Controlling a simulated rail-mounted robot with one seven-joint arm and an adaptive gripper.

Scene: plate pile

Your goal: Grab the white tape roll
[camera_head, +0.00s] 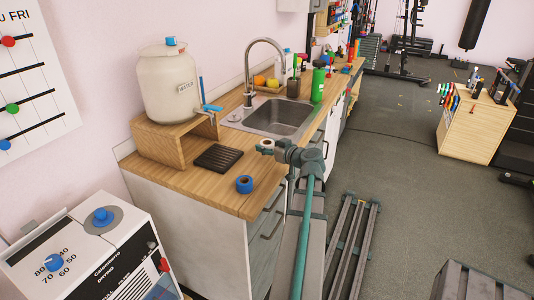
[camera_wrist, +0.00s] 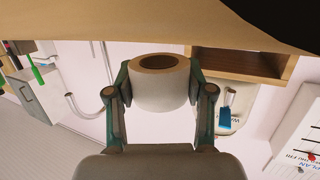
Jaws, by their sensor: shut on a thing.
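The white tape roll (camera_head: 266,145) is above or at the wooden counter near the sink, at the end of my arm in the head view. In the wrist view, the white tape roll (camera_wrist: 158,92) sits between the two fingers of my gripper (camera_wrist: 159,88), with a finger against each side. Its brown core ring faces the counter side of the picture. My gripper (camera_head: 276,149) is shut on it. I cannot tell whether the roll touches the counter.
A blue tape roll (camera_head: 244,184) lies on the counter (camera_head: 190,183) near its front corner. A black slatted rack (camera_head: 218,158) lies left of my gripper. A sink (camera_head: 282,117) with a tall faucet (camera_head: 249,70) is behind. A large jar (camera_head: 168,85) stands on a wooden stand (camera_head: 165,148).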

